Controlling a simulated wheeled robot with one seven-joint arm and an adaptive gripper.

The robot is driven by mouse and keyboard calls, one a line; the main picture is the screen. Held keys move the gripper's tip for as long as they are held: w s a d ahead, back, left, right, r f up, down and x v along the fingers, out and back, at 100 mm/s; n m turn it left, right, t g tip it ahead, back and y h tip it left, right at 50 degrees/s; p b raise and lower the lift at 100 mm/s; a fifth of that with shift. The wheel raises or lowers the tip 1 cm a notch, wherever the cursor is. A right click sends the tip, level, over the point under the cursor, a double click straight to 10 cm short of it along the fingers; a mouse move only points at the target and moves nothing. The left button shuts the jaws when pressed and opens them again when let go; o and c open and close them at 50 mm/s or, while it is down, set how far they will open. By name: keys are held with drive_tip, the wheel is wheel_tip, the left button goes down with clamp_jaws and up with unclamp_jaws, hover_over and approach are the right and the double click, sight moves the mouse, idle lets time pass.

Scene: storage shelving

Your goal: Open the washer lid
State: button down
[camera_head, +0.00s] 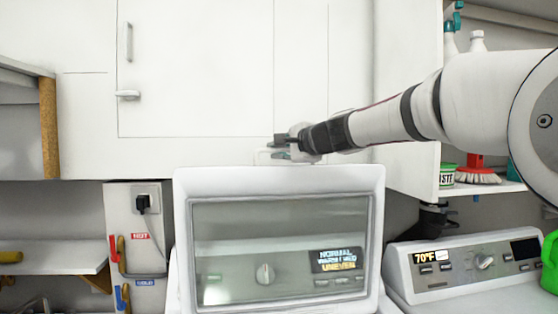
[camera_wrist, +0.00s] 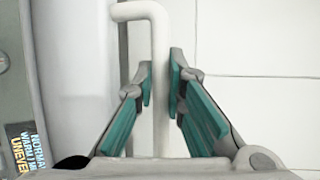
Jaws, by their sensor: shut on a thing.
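The washer lid (camera_head: 280,181) stands raised and roughly upright in the head view, a white frame around a clear window. The washer's dial and lit display (camera_head: 338,260) show through the window. A white bar handle (camera_wrist: 160,30) at the lid's top edge runs between my fingers in the wrist view. My gripper (camera_head: 276,148) is shut on this handle above the lid. In the wrist view the teal finger pads (camera_wrist: 160,78) lie on either side of the bar. Most of the washer's top and tub are hidden or out of view.
A white wall cabinet (camera_head: 195,70) with handles is close behind my gripper. A second machine (camera_head: 440,262) with a control panel stands at the right. A shelf with bottles and a red brush (camera_head: 475,172) is above it. Hot and cold taps (camera_head: 118,250) are at the left.

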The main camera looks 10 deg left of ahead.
drive_tip(key=shift+s+d+t+b, duration=0.15)
drive_tip(key=shift+s+d+b, duration=0.15)
drive_tip(key=shift+s+b, duration=0.5)
drive_tip(key=shift+s+d+t+b, duration=0.15)
drive_tip(key=shift+s+d+b, duration=0.2)
drive_tip(key=shift+b, duration=0.75)
drive_tip(key=shift+s+d+f+b, duration=0.15)
drive_tip(key=shift+s+b, duration=0.3)
drive_tip(key=shift+s, duration=0.4)
drive_tip(key=shift+s+d+b, duration=0.2)
drive_tip(key=shift+s+b, duration=0.3)
drive_tip(key=shift+s, duration=0.3)
drive_tip(key=shift+s+d+f+b, duration=0.15)
drive_tip(key=shift+s+b, duration=0.3)
drive_tip(key=shift+s, duration=0.4)
drive_tip(key=shift+r, duration=0.1)
drive_tip(key=c, duration=1.6)
unclamp_jaws()
drive_tip(key=shift+c, duration=0.2)
drive_tip(key=v, duration=1.2)
drive_tip(key=shift+f, duration=0.2)
